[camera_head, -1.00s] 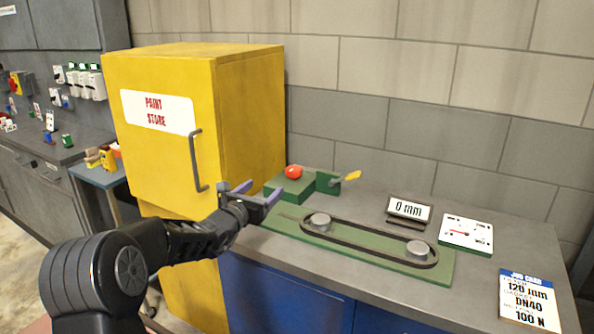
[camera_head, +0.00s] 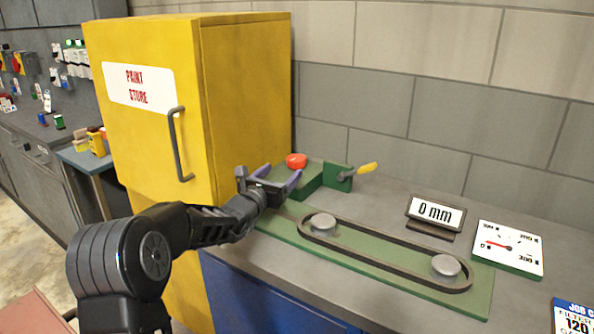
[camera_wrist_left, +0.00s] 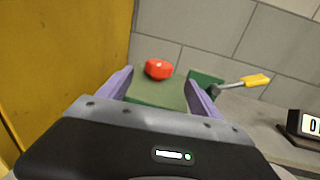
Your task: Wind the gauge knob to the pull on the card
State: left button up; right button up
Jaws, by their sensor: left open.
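The red knob (camera_head: 296,160) sits on a green block (camera_head: 315,181) beside the yellow cabinet; it also shows in the left wrist view (camera_wrist_left: 158,69). My left gripper (camera_head: 280,172) is open, its purple fingers pointing at the knob. In the left wrist view the knob lies ahead of the open fingers (camera_wrist_left: 160,82), apart from them. The white gauge dial (camera_head: 507,250) stands at the right, its red needle pointing left, close to the 0 mark. The job card (camera_head: 573,318) is cut off at the lower right; its pull line is out of frame. My right gripper is not in view.
A yellow-handled lever (camera_head: 366,168) stands right of the knob. A belt (camera_head: 380,262) loops round two grey pulleys on a green plate. A small display (camera_head: 435,214) reads 0 mm. The yellow paint cabinet (camera_head: 245,100) rises close left of my gripper.

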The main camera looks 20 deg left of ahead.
aim_at(292, 164)
pick_arm(q)
jog(key=shift+w+f, duration=0.25)
jog(key=shift+f, duration=0.15)
jog(key=shift+r, duration=0.1)
jog(key=shift+w+p, duration=0.75)
jog(key=shift+w, duration=3.1)
jog(key=shift+c, duration=0.2)
jog(key=c, duration=1.3)
jog(key=shift+a, duration=0.1)
